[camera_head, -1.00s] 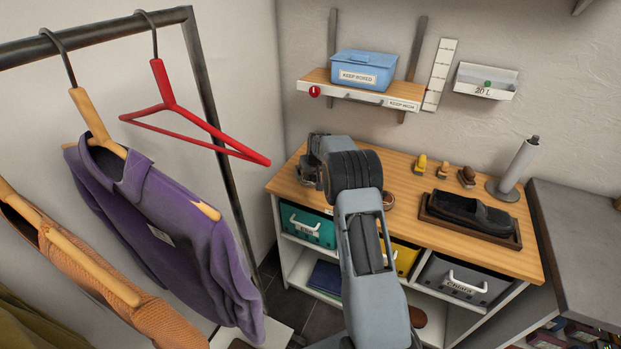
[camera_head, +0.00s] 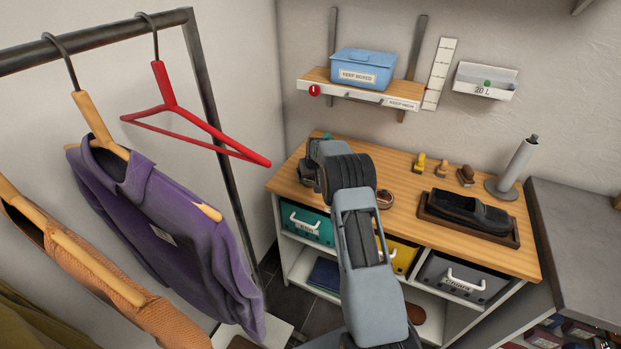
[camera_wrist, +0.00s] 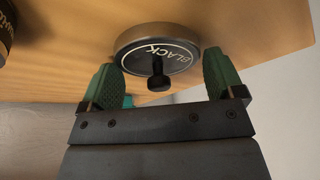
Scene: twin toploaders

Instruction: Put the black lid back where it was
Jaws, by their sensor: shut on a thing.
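The black lid (camera_wrist: 128,43) is a round dark disc with a pale ring, the word BLACK and a small dark knob. In the wrist view my gripper (camera_wrist: 160,82) has its green fingers on either side of the lid, shut on it. The wooden bench top (camera_wrist: 220,25) shows behind the lid; I cannot tell whether the lid touches it. In the head view my arm hides the lid and most of the gripper. A dark, partly cut-off container with lettering (camera_wrist: 5,32) is at the wrist view's upper left. A small round tin (camera_head: 385,199) is right of my arm.
A dark shoe (camera_head: 468,211) lies in a brown tray (camera_head: 440,227). Brushes (camera_head: 441,167) and a grey roll on a stand (camera_head: 515,168) stand behind. A shelf holds a blue box (camera_head: 363,69). The clothes rack with a red hanger (camera_head: 180,112) is left of my arm.

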